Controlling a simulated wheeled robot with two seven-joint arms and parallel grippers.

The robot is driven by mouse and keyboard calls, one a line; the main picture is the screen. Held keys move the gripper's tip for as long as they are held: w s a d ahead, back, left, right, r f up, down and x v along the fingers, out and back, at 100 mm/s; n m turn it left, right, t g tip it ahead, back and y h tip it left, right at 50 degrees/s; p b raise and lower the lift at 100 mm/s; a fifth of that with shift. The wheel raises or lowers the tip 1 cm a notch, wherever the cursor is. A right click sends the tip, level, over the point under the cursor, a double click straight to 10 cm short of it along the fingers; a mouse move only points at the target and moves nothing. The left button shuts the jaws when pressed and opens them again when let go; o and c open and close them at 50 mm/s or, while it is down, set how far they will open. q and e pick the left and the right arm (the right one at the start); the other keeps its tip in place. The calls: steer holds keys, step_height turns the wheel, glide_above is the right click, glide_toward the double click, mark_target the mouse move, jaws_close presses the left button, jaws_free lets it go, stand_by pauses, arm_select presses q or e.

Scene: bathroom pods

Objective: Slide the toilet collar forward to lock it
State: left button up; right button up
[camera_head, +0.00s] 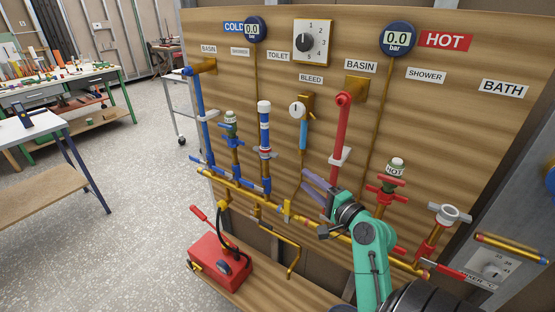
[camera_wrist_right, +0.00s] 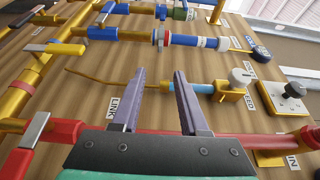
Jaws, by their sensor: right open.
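The toilet pipe (camera_head: 264,130) is an upright blue pipe with a white top, below the TOILET label. Its collar (camera_head: 264,149) is a pale ring with a red band partway down the pipe. In the right wrist view the collar (camera_wrist_right: 161,38) shows on the blue pipe, beyond my fingers. My right gripper (camera_head: 305,180) is open and empty, with two purple fingers, low in front of the board beside the red basin pipe. It also shows in the right wrist view (camera_wrist_right: 160,72), apart from the collar. My left gripper is not in view.
The red basin pipe (camera_head: 342,125) stands right of the toilet pipe. The light-blue bleed fitting (camera_head: 303,134) lies between them; it shows beyond my fingers in the wrist view. A red pump box (camera_head: 219,262) sits on the lower shelf. Yellow pipes run along the board's bottom.

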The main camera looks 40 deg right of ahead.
steer(key=p, duration=0.2)
glide_toward(277, 157)
steer(key=w, duration=0.2)
steer(key=w+p, duration=0.1)
steer(key=w, duration=0.2)
steer(key=w+p, duration=0.1)
steer(key=w, duration=0.2)
steer(key=shift+d+r, duration=0.2)
steer(key=shift+d, duration=0.15)
steer(key=shift+w+f, duration=0.1)
steer(key=shift+w, duration=0.3)
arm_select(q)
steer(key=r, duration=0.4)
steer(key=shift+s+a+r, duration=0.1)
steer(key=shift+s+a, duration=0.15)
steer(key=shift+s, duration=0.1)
arm_select(e)
jaws_close()
